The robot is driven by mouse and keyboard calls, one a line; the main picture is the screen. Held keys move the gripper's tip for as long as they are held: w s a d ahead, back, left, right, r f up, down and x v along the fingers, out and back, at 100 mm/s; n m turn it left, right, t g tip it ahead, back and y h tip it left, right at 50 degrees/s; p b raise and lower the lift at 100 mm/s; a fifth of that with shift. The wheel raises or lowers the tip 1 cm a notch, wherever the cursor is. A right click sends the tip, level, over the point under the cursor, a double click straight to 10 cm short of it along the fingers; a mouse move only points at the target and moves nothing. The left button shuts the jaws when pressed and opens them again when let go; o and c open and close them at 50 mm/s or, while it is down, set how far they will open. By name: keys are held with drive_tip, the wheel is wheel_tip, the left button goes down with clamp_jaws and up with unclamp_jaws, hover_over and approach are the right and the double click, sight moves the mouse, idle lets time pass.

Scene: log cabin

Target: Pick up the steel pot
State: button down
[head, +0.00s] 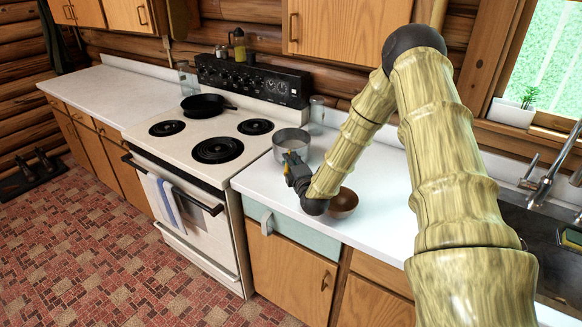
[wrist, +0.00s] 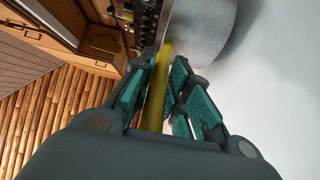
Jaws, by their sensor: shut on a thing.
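The steel pot (head: 291,141) is a round, open grey pot on the white counter, just right of the stove. Its curved grey side shows at the top of the wrist view (wrist: 205,22). My gripper (head: 290,161) is at the near side of the pot. In the wrist view my gripper (wrist: 163,75) has its green-padded fingers on both sides of a yellow bar (wrist: 155,95), which runs toward the pot and looks like its handle. The gripper is shut on this bar. The pot looks upright; I cannot tell whether it touches the counter.
A brown bowl (head: 344,203) sits on the counter close to my wrist. The stove (head: 190,148) at left holds a black skillet (head: 204,105). A glass jar (head: 317,108) stands behind the pot. The sink (head: 530,238) is at right.

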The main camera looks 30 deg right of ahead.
drive_tip(key=shift+w+r, duration=0.1)
drive_tip(key=shift+r, duration=0.55)
drive_tip(key=r+b+v, duration=0.1)
drive_tip(key=b+v, duration=0.4)
drive_tip(key=v, duration=1)
drive_tip(key=shift+s+r+b, duration=0.3)
drive_tip(key=shift+s, duration=0.3)
idle(0.3)
